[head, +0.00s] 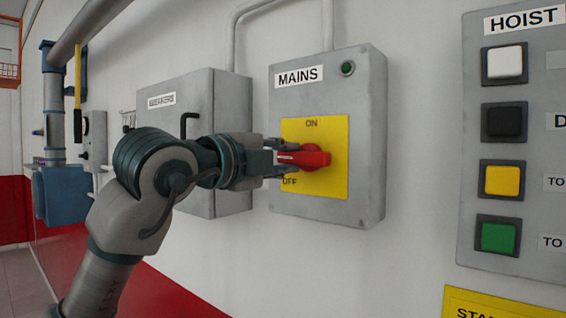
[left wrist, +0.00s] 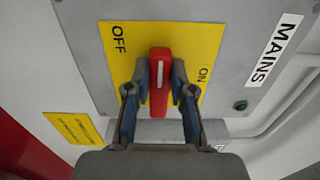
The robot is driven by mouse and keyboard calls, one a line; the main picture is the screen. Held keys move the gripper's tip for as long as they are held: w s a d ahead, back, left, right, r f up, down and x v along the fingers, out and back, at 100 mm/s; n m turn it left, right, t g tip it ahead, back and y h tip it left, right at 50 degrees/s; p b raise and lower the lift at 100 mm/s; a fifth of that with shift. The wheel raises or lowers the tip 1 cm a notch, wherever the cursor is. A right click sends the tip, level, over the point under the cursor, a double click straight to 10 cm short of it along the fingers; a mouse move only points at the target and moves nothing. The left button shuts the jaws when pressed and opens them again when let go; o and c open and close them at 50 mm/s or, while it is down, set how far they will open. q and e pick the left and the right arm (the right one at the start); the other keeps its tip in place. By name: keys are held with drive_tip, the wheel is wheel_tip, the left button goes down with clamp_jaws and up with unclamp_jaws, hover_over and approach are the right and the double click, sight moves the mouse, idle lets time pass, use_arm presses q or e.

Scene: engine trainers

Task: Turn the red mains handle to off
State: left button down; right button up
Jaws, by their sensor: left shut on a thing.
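The red mains handle (head: 316,158) sits on a yellow plate (head: 330,185) on the front of the grey MAINS box (head: 350,110). The plate reads ON at the top and OFF at the lower left. The handle points roughly left, between the two words. My left gripper (head: 282,157) comes in from the left and is shut on the handle's free end. In the left wrist view the handle (left wrist: 160,75) stands upright between the two fingers (left wrist: 159,95), with OFF to the left and ON to the right. My right gripper is not in view.
A grey box with a black handle (head: 190,124) stands left of the MAINS box, behind my arm. A HOIST panel (head: 540,100) with several buttons is at the right. A small green lamp (head: 347,68) is at the MAINS box's top right. Blue pipework (head: 60,190) is at far left.

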use_arm(q)
drive_tip(key=shift+w, duration=0.1)
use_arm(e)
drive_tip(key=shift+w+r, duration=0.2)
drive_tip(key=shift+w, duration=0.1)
use_arm(q)
drive_tip(key=c, duration=1.2)
unclamp_jaws()
drive_tip(key=shift+o, duration=1)
drive_tip(key=shift+w+f, duration=0.1)
drive_tip(key=shift+w, duration=0.15)
drive_tip(key=shift+w+d, duration=0.15)
drive_tip(key=shift+d, duration=0.05)
drive_tip(key=shift+s+a, duration=0.15)
drive_tip(key=shift+s, duration=0.3)
drive_tip(key=v, duration=1.1)
drive_tip(key=shift+w+a, duration=0.15)
drive_tip(key=shift+a, duration=0.05)
drive_tip(key=shift+d+f, duration=0.15)
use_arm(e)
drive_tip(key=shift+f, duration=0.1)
